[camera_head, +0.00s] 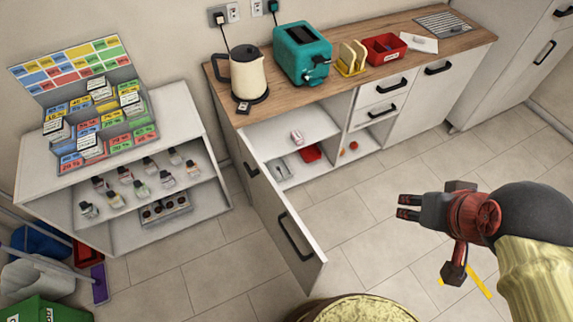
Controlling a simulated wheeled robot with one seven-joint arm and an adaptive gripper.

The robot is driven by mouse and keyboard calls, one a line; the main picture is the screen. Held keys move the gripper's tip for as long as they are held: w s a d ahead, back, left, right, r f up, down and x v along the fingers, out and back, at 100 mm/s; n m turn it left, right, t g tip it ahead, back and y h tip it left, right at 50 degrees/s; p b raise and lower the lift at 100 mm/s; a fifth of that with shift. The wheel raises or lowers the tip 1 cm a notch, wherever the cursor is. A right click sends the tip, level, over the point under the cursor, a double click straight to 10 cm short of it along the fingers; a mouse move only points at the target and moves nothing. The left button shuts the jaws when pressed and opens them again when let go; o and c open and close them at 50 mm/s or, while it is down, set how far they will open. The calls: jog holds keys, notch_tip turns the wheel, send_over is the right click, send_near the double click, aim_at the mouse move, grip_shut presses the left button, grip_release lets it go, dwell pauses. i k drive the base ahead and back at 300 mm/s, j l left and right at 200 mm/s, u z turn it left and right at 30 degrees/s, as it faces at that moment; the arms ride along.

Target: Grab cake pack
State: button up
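My gripper (407,206) is at the right, over the floor in front of the counter. Its two fingers point left with a gap between them, and nothing is held. A small pale pack with reddish marks (297,137) lies on the upper shelf of the open cabinet (312,122), well up and left of my gripper. It may be the cake pack, but its label is too small to read.
The cabinet door (287,215) stands open into the floor space. A red item (311,153) lies lower in the cabinet. A kettle (248,74) and teal toaster (303,53) stand on the counter. A display shelf (170,112) holds packs and bottles at left.

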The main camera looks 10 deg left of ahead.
aim_at(296, 137)
jog(key=i+l+u, duration=0.1)
jog(key=i+l, duration=0.2)
jog(key=l, duration=0.15)
jog(key=i+l, duration=0.25)
jog(key=l, duration=0.2)
jog(key=i+l+u, duration=0.15)
jog(key=i, duration=0.25)
